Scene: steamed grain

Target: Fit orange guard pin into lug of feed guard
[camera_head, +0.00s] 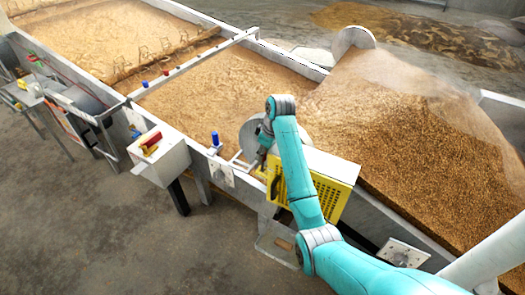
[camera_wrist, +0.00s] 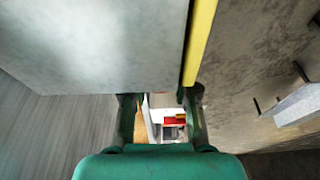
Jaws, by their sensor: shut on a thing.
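The feed guard (camera_head: 330,197) is a box with a yellow mesh front and a pale top, on the trough's near side. My gripper (camera_head: 264,152) is at the guard's upper left corner. In the wrist view the guard's pale panel (camera_wrist: 95,45) with its yellow edge (camera_wrist: 199,42) fills the upper part, close to my fingertips. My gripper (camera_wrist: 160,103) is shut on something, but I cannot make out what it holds. I cannot make out the orange guard pin or the lug for certain in either view.
A tray (camera_head: 262,246) with a brownish-orange piece (camera_head: 283,243) stands below the guard. A control box (camera_head: 160,160) with red and yellow parts is at left. The trough wall (camera_head: 232,190) runs beside the guard; grain lies behind. The floor at lower left is clear.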

